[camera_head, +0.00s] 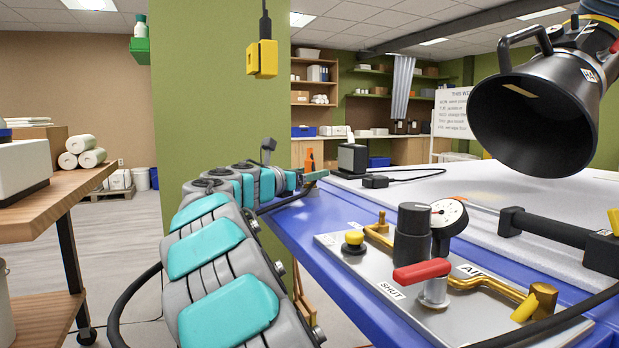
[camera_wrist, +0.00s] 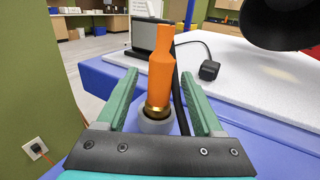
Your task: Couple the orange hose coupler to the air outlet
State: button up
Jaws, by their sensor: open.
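The orange hose coupler (camera_wrist: 161,72) stands upright in the wrist view, its brass lower end at a grey ring (camera_wrist: 157,121) on the blue surface. My gripper (camera_wrist: 159,76) is open, with one green finger on each side of the coupler and gaps showing between. In the head view the coupler (camera_head: 309,158) is small, just beyond my gripper (camera_head: 312,179) at the bench's far left corner. A brass fitting with a yellow part (camera_head: 536,302), which looks like the air outlet, is at the right end of the panel's brass pipe, near the AIR label.
A black hood (camera_head: 535,120) hangs over the bench's right side. A dark box (camera_head: 352,159) stands behind the coupler.

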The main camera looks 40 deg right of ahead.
jog(key=shift+x, duration=1.55)
grip_shut()
